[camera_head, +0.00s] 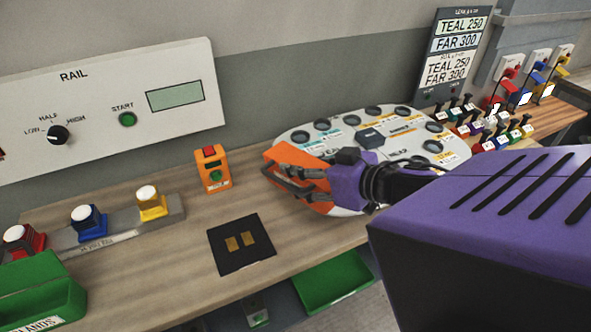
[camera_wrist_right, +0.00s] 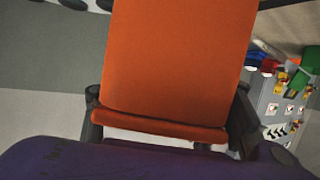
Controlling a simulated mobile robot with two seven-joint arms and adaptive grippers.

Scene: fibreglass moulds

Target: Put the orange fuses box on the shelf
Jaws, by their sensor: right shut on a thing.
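The orange fuses box (camera_head: 283,153) is in my right gripper (camera_head: 303,183), above the wooden bench top. My gripper and its fingers cover part of the box. In the right wrist view the box (camera_wrist_right: 180,60) fills the middle, with the gripper's fingers (camera_wrist_right: 165,130) at either side of its near edge. My right gripper is shut on it. My left gripper is in neither view. I cannot make out a shelf with certainty.
A black mat (camera_head: 230,262) lies in front. A white round-ended panel (camera_head: 330,128) is behind the gripper. Green bins (camera_head: 330,284) are below and at left.

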